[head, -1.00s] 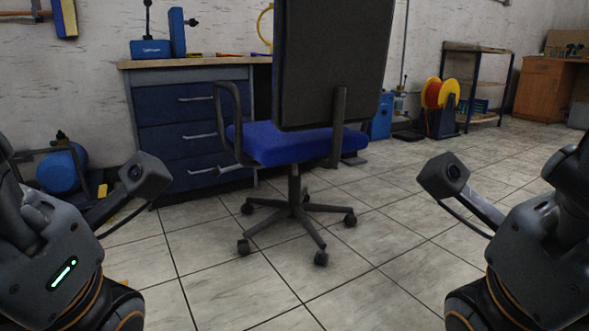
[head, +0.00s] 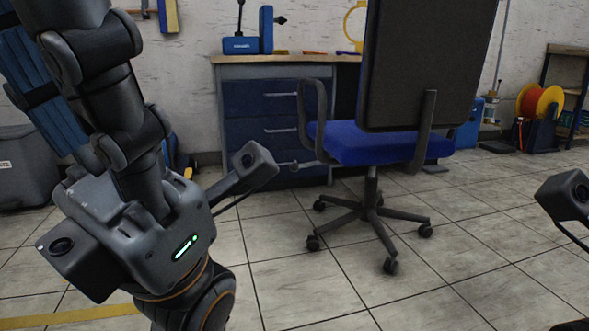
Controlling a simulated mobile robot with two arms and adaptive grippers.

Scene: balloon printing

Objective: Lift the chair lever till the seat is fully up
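The office chair stands ahead in the head view, its dark backrest (head: 425,65) turned towards me and its blue seat (head: 375,146) above a five-legged black base (head: 372,212). A thin pale bar (head: 300,165) shows just below and left of the seat; I cannot tell if it is the chair lever or a drawer handle behind. My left arm is at the left, apart from the chair, and its gripper fingers do not show. Only a small part of my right arm shows at the right edge, without its fingers.
A workbench with blue drawers (head: 265,123) stands behind the chair against the wall. A yellow and red spool (head: 540,103) and a metal shelf (head: 568,75) are at the far right. A grey bin (head: 25,170) is at the left. The tiled floor (head: 310,285) before the chair is clear.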

